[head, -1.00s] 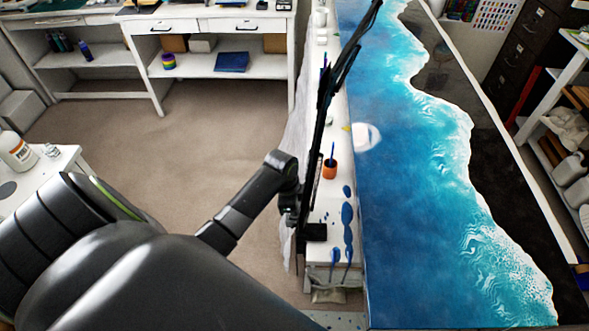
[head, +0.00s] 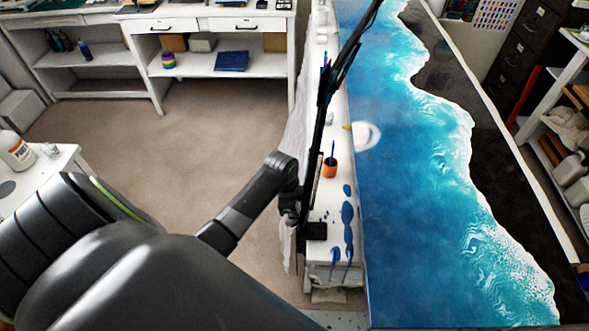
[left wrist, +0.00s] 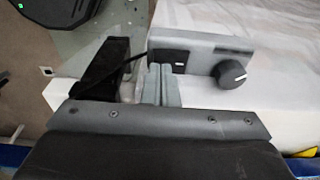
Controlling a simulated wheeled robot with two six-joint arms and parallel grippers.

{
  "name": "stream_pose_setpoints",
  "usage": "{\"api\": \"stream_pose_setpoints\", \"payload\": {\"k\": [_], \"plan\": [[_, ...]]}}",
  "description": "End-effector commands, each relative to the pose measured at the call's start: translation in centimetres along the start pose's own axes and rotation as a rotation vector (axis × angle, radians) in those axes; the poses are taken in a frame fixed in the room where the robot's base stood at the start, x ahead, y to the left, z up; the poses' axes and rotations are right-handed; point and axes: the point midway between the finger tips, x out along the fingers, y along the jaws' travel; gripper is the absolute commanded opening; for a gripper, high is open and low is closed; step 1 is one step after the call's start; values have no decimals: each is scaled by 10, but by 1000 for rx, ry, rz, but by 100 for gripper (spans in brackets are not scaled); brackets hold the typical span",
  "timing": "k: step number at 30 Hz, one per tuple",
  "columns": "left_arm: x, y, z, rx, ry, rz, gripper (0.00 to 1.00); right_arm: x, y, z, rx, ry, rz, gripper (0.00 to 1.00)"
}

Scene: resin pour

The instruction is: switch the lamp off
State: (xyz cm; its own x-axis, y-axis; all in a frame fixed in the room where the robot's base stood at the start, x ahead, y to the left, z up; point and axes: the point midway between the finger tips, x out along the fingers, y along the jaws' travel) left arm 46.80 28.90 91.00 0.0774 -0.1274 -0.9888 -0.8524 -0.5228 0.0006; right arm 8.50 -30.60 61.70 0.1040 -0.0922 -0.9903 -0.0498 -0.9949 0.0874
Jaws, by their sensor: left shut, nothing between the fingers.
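The black lamp (head: 322,120) rises as a thin jointed arm beside the resin table in the head view. In the left wrist view my left gripper (left wrist: 160,74) is shut and empty. Its fingertips are at a grey panel, just below or against a small black switch (left wrist: 168,61) with a white mark; I cannot tell if they touch. A black knob (left wrist: 232,74) is right of the switch.
An orange cup (head: 330,169) with a brush stands on the narrow white bench, near blue spills (head: 347,214). The long resin table (head: 410,230) lies to the right. A white side table (head: 62,165) with a bottle is at left. Open carpet (head: 210,130) lies between.

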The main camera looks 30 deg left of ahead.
Motion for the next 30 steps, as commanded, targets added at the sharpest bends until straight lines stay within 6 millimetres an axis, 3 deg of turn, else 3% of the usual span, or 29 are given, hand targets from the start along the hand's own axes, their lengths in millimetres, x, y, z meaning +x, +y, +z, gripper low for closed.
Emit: {"api": "stream_pose_setpoints", "payload": {"k": [14, 25, 30], "plan": [[6, 0, 1, 0, 0, -1, 0, 3, 0, 0, 0, 0, 0, 36], [-22, 0, -4, 0, 0, -1, 0, -26, 2, -3, 0, 0, 0, 36], [-31, -1, -5, 2, 1, -2, 0, -20, 2, -2, 0, 0, 0, 36]]}}
